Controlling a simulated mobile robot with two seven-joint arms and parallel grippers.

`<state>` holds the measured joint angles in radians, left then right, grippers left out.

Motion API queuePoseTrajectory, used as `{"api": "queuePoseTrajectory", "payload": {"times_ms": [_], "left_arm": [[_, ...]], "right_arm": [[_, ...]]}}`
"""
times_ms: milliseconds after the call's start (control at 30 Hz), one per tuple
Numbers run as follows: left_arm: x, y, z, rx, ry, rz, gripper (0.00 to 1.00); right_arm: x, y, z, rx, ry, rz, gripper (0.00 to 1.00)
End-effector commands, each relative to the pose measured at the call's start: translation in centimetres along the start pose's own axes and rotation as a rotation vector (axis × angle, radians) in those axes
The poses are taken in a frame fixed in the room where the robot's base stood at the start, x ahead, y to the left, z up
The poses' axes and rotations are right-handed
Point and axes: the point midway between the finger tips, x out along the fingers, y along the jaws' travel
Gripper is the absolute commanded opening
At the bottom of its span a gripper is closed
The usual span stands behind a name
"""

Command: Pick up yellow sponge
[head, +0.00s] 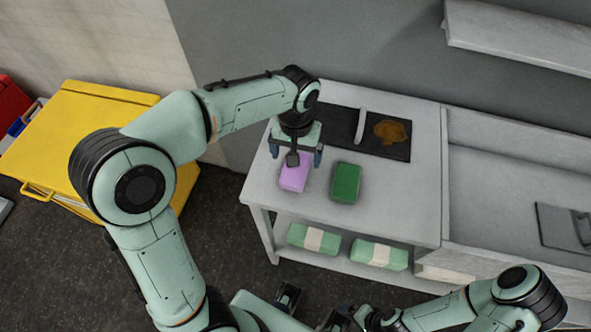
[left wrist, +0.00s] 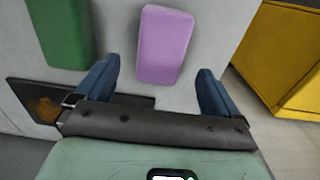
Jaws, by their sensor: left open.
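No yellow sponge shows in either view. A purple sponge-like block (head: 294,178) lies on the grey table near its left edge, and a green one (head: 345,183) lies to its right. My left gripper (head: 295,156) is open and empty, above the purple block's far end. In the left wrist view, the purple block (left wrist: 164,45) is beyond the gap between the open fingers (left wrist: 158,72), not between them, and the green block (left wrist: 62,32) is at upper left. My right gripper (head: 345,316) is low at the bottom edge, partly cut off; its jaws are unclear.
A dark board (head: 340,120) with a brown stain (head: 391,132) and a pale bar (head: 361,126) lies at the table's back. Wrapped green packs (head: 379,254) sit on the lower shelf. A sink basin (head: 510,165) adjoins at right. A yellow cabinet (head: 75,140) stands at left.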

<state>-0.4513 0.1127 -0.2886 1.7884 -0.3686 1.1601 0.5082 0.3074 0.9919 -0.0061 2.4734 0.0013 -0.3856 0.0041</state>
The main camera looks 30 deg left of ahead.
Motion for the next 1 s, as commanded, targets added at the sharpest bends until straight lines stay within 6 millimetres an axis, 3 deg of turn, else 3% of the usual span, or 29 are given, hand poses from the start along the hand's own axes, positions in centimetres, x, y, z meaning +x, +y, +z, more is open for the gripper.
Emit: {"api": "queuePoseTrajectory", "payload": {"times_ms": [333,667,833,1000], "left_arm": [[4.5,-0.1,0.8,-0.001,-0.004,-0.002,0.96],[5.2,-0.1,0.8,-0.001,0.0,0.0,0.96],[5.2,-0.1,0.8,-0.001,0.0,0.0,0.44],[5.2,-0.1,0.8,-0.001,0.0,0.0,0.41]], "right_arm": [[0.6,0.2,0.1,0.001,-0.002,0.001,0.95],[0.7,0.3,0.1,0.001,-0.002,0.001,0.95],[0.7,0.3,0.1,0.001,-0.002,0.001,0.95],[0.7,0.3,0.1,0.001,-0.002,0.001,0.95]]}}
